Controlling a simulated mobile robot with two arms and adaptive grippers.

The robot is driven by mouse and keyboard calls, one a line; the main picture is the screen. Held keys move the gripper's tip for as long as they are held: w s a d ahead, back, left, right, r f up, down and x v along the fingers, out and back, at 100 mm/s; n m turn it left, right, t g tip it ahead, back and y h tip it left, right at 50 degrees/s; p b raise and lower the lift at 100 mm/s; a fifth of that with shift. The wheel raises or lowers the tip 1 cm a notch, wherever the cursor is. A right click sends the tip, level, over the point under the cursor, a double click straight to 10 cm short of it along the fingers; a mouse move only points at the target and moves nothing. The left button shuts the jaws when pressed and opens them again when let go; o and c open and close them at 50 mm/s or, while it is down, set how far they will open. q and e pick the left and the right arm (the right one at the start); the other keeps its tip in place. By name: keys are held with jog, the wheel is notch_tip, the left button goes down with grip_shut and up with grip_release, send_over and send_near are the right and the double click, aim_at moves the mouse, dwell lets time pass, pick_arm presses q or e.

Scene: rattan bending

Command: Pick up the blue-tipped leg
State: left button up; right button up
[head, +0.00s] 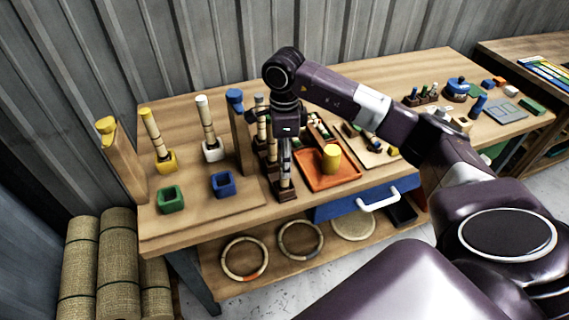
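My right arm comes in from the right, and its gripper (286,146) points down over a row of upright legs in dark holders. The nearest leg (285,172) stands in a dark holder (285,191) directly under the gripper. Its top is hidden, so I cannot tell its tip colour or whether the fingers hold it. Other legs (261,108) stand behind it, partly covered. A yellow-tipped leg (152,133) stands tilted in a yellow socket (166,161). A white-tipped leg (205,120) stands in a white socket (213,151). A blue socket (223,184) and a green socket (171,199) are empty.
A wooden post with a yellow top (106,126) and one with a blue top (235,98) flank the sockets. An orange tray (314,178) holds a yellow cylinder (331,158). Below are a blue drawer (335,210) and rattan rings (245,278). Grey corrugated wall stands behind.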

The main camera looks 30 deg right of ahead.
jog(key=shift+f, duration=0.45)
grip_shut()
jog(key=shift+r, duration=0.1)
